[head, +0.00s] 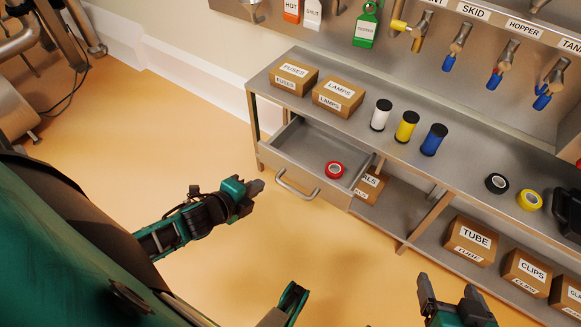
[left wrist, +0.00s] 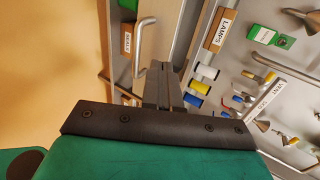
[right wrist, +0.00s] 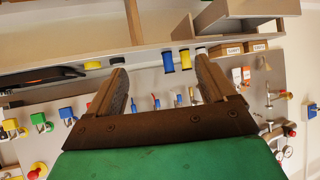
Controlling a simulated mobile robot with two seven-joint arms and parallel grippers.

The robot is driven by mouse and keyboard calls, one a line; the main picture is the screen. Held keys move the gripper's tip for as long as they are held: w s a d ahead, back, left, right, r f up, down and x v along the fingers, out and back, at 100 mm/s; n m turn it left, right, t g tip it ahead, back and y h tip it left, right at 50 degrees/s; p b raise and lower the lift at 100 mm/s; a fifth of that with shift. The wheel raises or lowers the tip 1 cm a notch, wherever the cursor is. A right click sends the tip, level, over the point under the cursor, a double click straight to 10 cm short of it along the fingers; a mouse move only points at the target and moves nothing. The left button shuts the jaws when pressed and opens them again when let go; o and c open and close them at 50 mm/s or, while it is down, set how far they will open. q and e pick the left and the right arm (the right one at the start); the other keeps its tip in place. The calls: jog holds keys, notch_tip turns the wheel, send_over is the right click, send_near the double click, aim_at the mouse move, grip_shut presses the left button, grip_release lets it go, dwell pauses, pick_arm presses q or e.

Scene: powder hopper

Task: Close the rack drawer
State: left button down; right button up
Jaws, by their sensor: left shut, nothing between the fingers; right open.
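The rack drawer (head: 286,150) is pulled out from under the rack's top shelf, at its left end. My right gripper (head: 447,287) is open and empty, in front of the rack's lower shelf.
The top shelf carries a fuses box (head: 293,77), a lamps box (head: 338,96), several spools and tape rolls. A box (head: 370,187) stands on the lower shelf just right of the drawer. Further boxes, including tube (head: 470,241), stand right. Floor (head: 200,110) left of the drawer is clear.

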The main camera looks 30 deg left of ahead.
pick_arm(q)
jog(key=b, duration=0.3)
send_near(290, 163)
notch_tip(290, 163, down, 3)
jog(key=w, duration=0.3)
jog(key=shift+w+f+b, duration=0.2)
jog(key=shift+w+b, duration=0.2)
jog(key=shift+w+d, duration=0.15)
jog(key=shift+w, duration=0.65)
pick_arm(e)
jog(key=f, duration=0.1)
jog(key=a+f, duration=0.1)
jog(key=shift+w+a+f, duration=0.2)
jog(key=shift+f, duration=0.1)
pick_arm(q)
jog(key=shift+w+r, duration=0.1)
pick_arm(e)
jog(key=shift+r, duration=0.1)
